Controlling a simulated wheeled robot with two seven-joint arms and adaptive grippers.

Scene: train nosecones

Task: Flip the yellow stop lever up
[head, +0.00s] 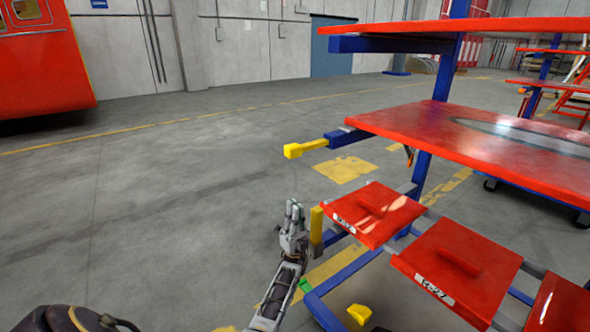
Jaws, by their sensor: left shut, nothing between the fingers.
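A yellow stop lever (316,225) stands upright at the left end of the lower shelf level of a red and blue rack, beside a red panel. Another yellow lever (305,148) sticks out level to the left from the blue bar of the shelf above. My left gripper (294,208) is just left of the upright lever, fingers pointing up, shut and empty. A narrow gap seems to show between them; contact cannot be told. My right gripper is not in view.
The red upper shelf (415,122) overhangs to the right. Red panels with handles (459,262) line the lower level. A yellow piece (360,314) shows low at the rack's base. Open grey floor (150,200) lies to the left.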

